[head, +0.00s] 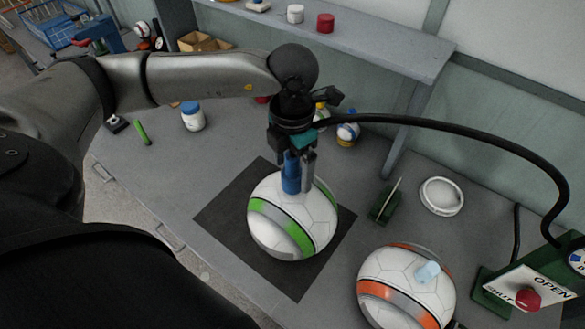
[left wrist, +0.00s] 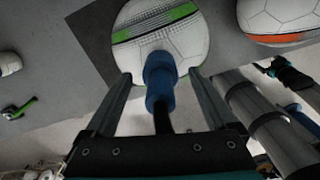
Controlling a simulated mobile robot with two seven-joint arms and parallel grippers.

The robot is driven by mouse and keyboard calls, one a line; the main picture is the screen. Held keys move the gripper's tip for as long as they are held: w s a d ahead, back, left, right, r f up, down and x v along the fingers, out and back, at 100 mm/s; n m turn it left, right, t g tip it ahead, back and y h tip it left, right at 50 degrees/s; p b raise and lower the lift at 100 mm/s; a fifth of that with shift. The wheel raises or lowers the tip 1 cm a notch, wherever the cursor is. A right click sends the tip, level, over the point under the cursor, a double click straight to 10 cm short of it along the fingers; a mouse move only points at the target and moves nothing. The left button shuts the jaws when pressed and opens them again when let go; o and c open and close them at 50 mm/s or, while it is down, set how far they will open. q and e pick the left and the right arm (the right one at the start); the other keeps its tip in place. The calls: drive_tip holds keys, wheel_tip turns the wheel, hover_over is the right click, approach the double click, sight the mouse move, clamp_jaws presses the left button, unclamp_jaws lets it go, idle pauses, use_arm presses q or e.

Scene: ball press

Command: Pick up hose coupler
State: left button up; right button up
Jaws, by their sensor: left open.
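The blue hose coupler (head: 290,172) stands on top of the white ball with a green stripe (head: 293,216). In the left wrist view the coupler (left wrist: 160,82) sits between the two fingers of my left gripper (left wrist: 161,88), with a gap on each side. My left gripper (head: 300,172) is open and points down over the ball in the head view. A black hose (head: 440,128) runs from the gripper area to the right side. I do not make out my right gripper.
The ball lies on a dark mat (head: 222,212). A white ball with an orange stripe (head: 385,290) with a pale blue piece is at right. An OPEN/SHUT panel (head: 545,282) with a red knob, a green stand (head: 384,204) and a white ring (head: 441,196) are nearby.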

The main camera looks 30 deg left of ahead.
use_arm(q)
clamp_jaws()
idle(0.8)
